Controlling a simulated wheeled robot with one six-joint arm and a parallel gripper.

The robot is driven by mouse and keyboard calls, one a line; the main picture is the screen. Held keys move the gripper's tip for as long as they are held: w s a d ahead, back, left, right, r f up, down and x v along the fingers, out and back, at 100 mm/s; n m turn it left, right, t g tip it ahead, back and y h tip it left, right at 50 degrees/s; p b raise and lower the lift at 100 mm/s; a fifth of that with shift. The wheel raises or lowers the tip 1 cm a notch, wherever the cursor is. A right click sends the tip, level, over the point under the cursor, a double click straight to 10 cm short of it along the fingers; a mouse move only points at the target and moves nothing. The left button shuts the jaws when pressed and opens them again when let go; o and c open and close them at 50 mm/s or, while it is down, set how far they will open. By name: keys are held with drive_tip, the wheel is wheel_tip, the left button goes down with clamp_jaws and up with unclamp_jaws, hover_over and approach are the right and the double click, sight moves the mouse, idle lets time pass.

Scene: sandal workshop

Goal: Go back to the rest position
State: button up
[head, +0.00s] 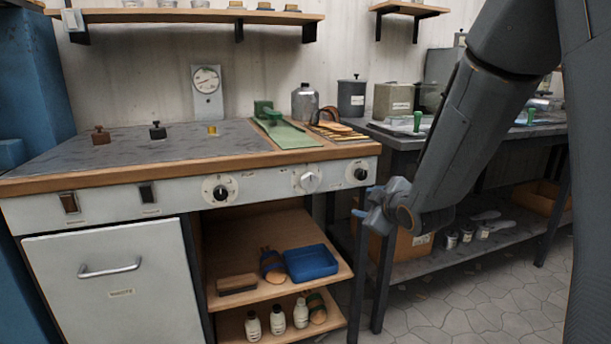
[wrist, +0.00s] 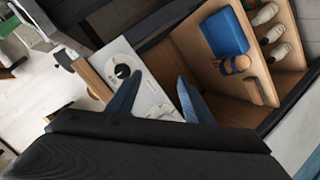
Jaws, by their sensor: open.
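My gripper (head: 378,212) hangs in front of the right end of the workbench (head: 150,178) in the head view, beside the bench's right front corner. In the wrist view, the two blue-grey fingers of my gripper (wrist: 157,96) are spread apart with nothing between them. The white control panel of the bench with a black knob (wrist: 122,71) shows behind the fingers. My arm comes down from the upper right in the head view.
A blue tray (head: 311,262), a brush (head: 237,284) and several white bottles (head: 301,312) stand on the open shelves under the bench. A second table (head: 470,137) with jars below stands behind my arm. Tiled floor (head: 480,310) is clear at the lower right.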

drive_tip(key=s+a+f+m+g+h, duration=0.1)
drive_tip(key=s+a+m+g, duration=0.25)
drive_tip(key=s, duration=0.95)
drive_tip(key=s+a+m+g, duration=0.2)
drive_tip(key=s+g, duration=0.3)
drive_tip(key=s, duration=0.8)
drive_tip(key=s+a+f+m+g+h, duration=0.1)
drive_tip(key=s+a+m+g, duration=0.3)
drive_tip(key=s, duration=0.8)
drive_tip(key=d+r+m+p, duration=0.2)
drive_tip(key=d+r+p, duration=0.8)
drive_tip(key=p, duration=1)
drive_tip(key=shift+d+r+m+g+h, duration=0.3)
drive_tip(key=shift+d+r+m+g, duration=0.1)
drive_tip(key=shift+r, duration=0.35)
